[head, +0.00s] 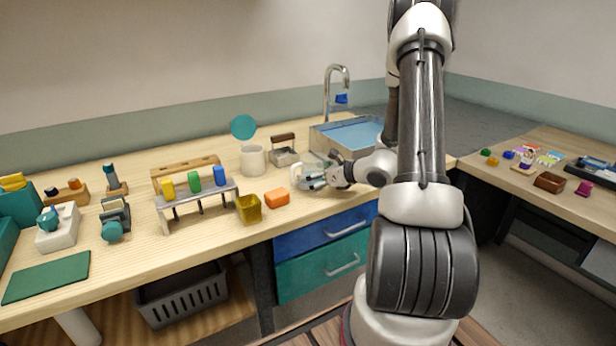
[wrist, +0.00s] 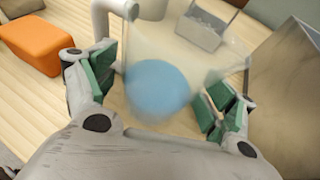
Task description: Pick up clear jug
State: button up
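The clear jug (wrist: 160,50) is see-through, with a white handle and a pale blue round patch inside or at its base. In the wrist view it lies between the two fingers of my gripper (wrist: 160,97). The fingers have green pads and stand apart on either side of the jug. A gap shows at the right pad, and I see no firm contact on the left. In the head view the jug (head: 306,174) stands on the counter, partly hidden by my gripper (head: 316,180), which reaches in from the right.
An orange block (head: 277,198) and a yellow cup (head: 249,209) stand close to the left of my gripper. The sink (head: 335,140) is at the back right.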

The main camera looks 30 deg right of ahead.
jog(key=c, duration=0.9)
notch_tip(320, 180, up, 10)
